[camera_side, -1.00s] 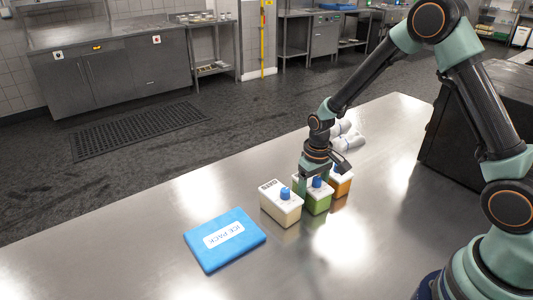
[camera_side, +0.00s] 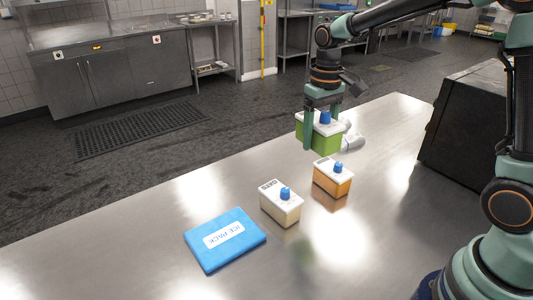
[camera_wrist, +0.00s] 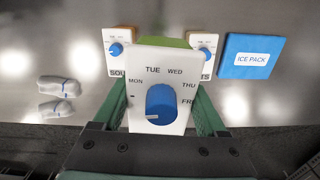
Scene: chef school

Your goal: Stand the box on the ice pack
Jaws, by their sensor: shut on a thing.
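My gripper (camera_side: 322,125) is shut on a green box (camera_side: 318,140) with a white lid and a blue knob, and holds it up in the air above the table. In the wrist view the green box (camera_wrist: 158,65) fills the middle, its lid marked with days around the knob, between my fingers. The blue ice pack (camera_side: 225,240) lies flat on the table at front left, apart from the box; it also shows in the wrist view (camera_wrist: 249,57) at upper right. Nothing lies on it.
A cream box (camera_side: 281,204) labelled OATS stands beside the ice pack. An orange box (camera_side: 333,178) stands behind it to the right. White bundles (camera_side: 352,140) lie farther back. A dark box-shaped unit (camera_side: 475,125) stands at right. The steel table's left part is clear.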

